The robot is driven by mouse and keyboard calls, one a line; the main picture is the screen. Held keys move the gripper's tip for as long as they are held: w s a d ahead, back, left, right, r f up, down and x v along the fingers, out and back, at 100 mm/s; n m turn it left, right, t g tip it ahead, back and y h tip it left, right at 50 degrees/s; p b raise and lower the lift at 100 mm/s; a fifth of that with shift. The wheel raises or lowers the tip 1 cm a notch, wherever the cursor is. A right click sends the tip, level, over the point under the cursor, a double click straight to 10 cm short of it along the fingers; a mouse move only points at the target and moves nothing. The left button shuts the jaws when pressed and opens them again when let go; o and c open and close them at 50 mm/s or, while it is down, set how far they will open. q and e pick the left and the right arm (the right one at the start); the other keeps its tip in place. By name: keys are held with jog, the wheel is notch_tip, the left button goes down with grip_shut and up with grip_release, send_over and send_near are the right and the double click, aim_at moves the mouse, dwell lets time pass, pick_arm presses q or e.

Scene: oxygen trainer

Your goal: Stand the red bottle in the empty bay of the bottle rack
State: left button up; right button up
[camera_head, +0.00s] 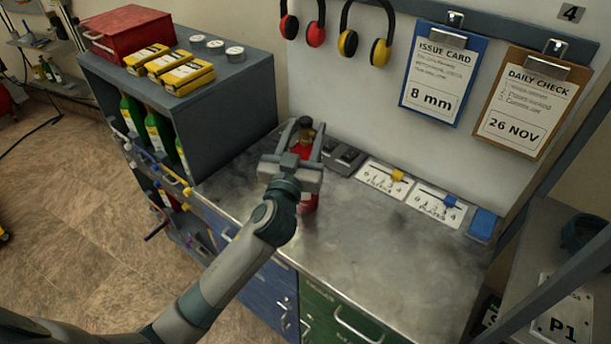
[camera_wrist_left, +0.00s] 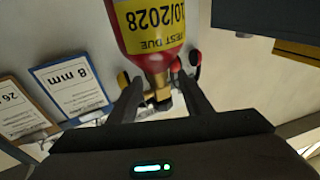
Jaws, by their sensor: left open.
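The red bottle (camera_head: 310,204) stands on the metal worktop, partly hidden by my left gripper. Its brass neck shows in the head view, and in the wrist view the bottle (camera_wrist_left: 150,42) has a yellow label reading 10/2028. My left gripper (camera_head: 303,133) is open, with its fingers on either side of the bottle's neck; I cannot tell whether they touch it. In the wrist view the brass valve lies between the fingers (camera_wrist_left: 164,92). The grey bottle rack (camera_head: 240,118) at left holds green bottles (camera_head: 157,130); an empty bay is not clearly visible. My right gripper is out of view.
Yellow boxes (camera_head: 180,75), a red case (camera_head: 128,30) and round tins (camera_head: 215,45) sit on the rack's top. Label plates (camera_head: 384,181) and a blue block (camera_head: 483,224) lie along the worktop's back. The worktop (camera_head: 380,250) right of the bottle is clear.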

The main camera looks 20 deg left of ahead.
pick_arm(q)
grip_shut()
dwell(1.3)
jog(key=shift+r, duration=0.15)
